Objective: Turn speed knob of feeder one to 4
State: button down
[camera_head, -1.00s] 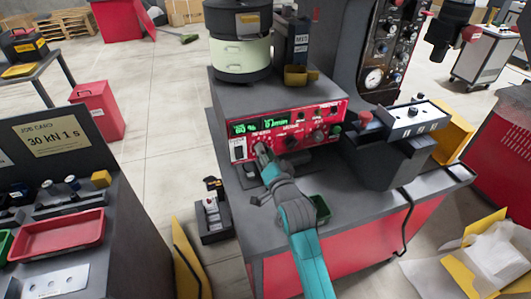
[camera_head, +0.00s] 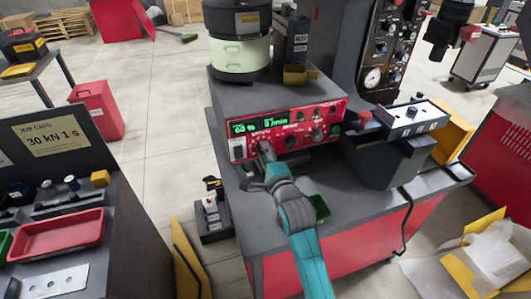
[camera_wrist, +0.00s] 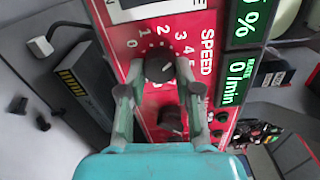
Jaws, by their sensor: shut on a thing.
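The red feeder panel (camera_head: 290,130) faces me under the bowl. In the wrist view the speed knob (camera_wrist: 158,68) is black and round, inside a white number scale beside the word SPEED. Its white mark points to the upper right, roughly toward 3 to 4; the exact number is hard to tell. My gripper (camera_wrist: 160,91) is shut on the speed knob, one finger on each side. In the head view my gripper (camera_head: 264,148) covers this knob at the panel's lower left. A second black knob (camera_wrist: 172,121) lies between the fingers, nearer my palm.
Green displays (camera_wrist: 236,82) show % and /min. A dark box with a ribbed front (camera_wrist: 85,80) stands left of the panel in the wrist view.

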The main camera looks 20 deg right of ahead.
jog(key=shift+f+m, duration=0.15)
jog(key=shift+m, duration=2.05)
jog(key=c, duration=0.8)
grip_release()
jog(key=shift+s, duration=0.15)
jog(key=s, duration=1.1)
jog(key=shift+s, duration=0.4)
